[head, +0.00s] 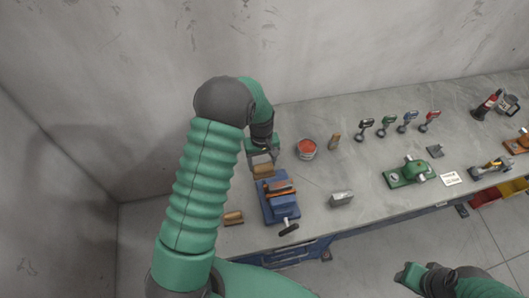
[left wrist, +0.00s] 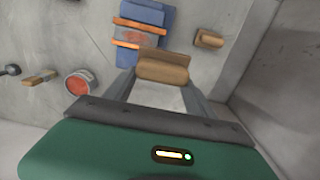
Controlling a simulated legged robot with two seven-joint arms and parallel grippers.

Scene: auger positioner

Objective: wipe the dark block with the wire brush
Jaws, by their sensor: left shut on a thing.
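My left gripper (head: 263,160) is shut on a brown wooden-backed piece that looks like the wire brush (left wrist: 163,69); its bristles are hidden. In the head view the brush (head: 263,171) is at the back end of the blue vise (head: 282,208). In the left wrist view it is just beside the vise's blue body (left wrist: 150,14). The dark block (left wrist: 134,36), grey with a rusty patch, sits between the vise's orange jaws. I cannot tell whether the brush touches the vise. Part of my right arm's end (head: 412,276) shows at bottom right; its fingers are unclear.
Another brown wooden piece (head: 233,218) lies left of the vise. A red-filled can (head: 306,148), a small brush (head: 334,141) and a grey metal block (head: 341,199) are to the right. The wall is close behind the bench.

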